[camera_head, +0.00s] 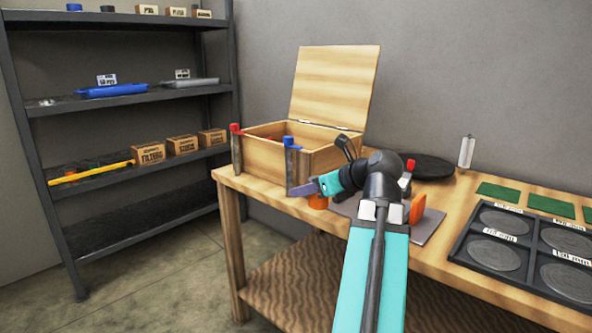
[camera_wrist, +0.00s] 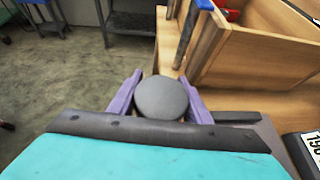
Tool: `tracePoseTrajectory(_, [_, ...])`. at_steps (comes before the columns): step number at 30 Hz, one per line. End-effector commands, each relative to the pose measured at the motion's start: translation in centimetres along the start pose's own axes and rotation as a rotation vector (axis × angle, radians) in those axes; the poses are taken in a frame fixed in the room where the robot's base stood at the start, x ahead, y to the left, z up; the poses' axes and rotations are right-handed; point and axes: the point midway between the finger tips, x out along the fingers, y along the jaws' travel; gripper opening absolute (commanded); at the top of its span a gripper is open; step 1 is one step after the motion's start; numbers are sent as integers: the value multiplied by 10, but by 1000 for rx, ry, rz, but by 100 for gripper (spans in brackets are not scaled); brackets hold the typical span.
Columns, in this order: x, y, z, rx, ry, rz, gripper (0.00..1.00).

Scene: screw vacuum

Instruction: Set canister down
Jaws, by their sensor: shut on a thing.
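My gripper (camera_head: 312,188) has purple fingers and is at the front of the wooden workbench, just in front of the wooden box. In the wrist view, my gripper (camera_wrist: 162,98) is shut on a round thing with a flat dark grey top (camera_wrist: 162,97), which I take to be the canister. In the head view, a small orange part (camera_head: 318,202) shows just below the fingers and looks like the canister's side. The rest of the canister is hidden. I cannot tell whether its base touches the bench.
The wooden box (camera_head: 265,154) stands open behind my gripper, with red-topped (camera_head: 236,129) and blue-topped (camera_head: 291,142) posts at its front. A grey mat (camera_head: 432,224) lies right of my gripper. A dark tray of discs (camera_head: 470,255) is farther right. The bench ends at left.

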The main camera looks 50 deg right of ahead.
Motion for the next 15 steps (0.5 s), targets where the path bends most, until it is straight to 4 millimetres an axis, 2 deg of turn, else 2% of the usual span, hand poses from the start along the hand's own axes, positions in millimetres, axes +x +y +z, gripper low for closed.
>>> tracePoseTrajectory(8, [-6, -8, 0, 7, 0, -13, 20])
tracePoseTrajectory(15, [-17, -10, 18, 8, -1, -15, 20])
